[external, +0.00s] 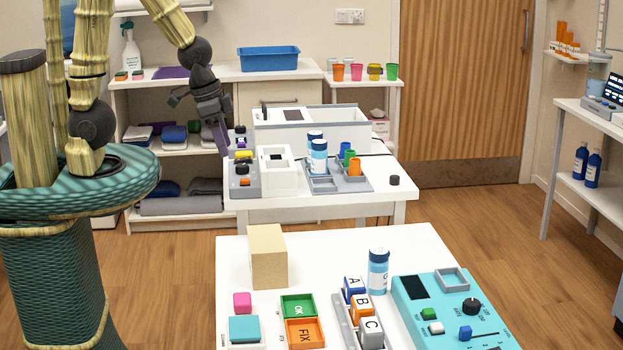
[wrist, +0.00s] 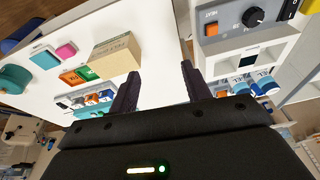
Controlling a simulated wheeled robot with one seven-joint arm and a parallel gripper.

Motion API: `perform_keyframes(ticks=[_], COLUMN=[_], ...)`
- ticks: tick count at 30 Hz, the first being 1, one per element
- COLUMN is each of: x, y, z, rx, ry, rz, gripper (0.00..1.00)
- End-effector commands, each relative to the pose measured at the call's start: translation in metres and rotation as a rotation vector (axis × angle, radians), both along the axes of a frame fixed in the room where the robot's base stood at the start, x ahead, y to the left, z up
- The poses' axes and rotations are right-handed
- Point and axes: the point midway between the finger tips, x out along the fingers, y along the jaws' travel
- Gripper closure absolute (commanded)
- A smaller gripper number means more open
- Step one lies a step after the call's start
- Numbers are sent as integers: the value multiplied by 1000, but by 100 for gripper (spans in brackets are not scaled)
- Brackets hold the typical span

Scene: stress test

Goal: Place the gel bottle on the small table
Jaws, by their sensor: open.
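A white-and-blue bottle with a blue cap and a large "G" on its label (external: 378,272) stands upright on the white front table (external: 340,245). Two similar blue-and-white bottles (external: 318,160) stand on the white middle table (external: 300,208), one behind the other. Two bottles also show near the right finger in the wrist view (wrist: 245,87); their labels are unreadable. A small white table with cups (external: 385,84) stands at the back; I cannot tell which table is the small one. My gripper (external: 218,138) is above the middle table's left end, open and empty, also seen in the wrist view (wrist: 158,85).
A tan block (external: 268,258), lettered cubes (external: 361,307) and a turquoise device (external: 440,310) crowd the front table.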

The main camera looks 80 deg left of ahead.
Motion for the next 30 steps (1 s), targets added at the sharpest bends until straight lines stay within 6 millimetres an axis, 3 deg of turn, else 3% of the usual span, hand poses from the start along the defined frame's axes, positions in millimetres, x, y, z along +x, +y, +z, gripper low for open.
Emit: perform_keyframes(ticks=[4, 20, 30], x=[-13, -11, -10], y=[1, 0, 1], z=[5, 8, 46], rx=[-21, -20, -20], ry=[27, 24, 21], rz=[77, 73, 72], gripper=[52, 50, 50])
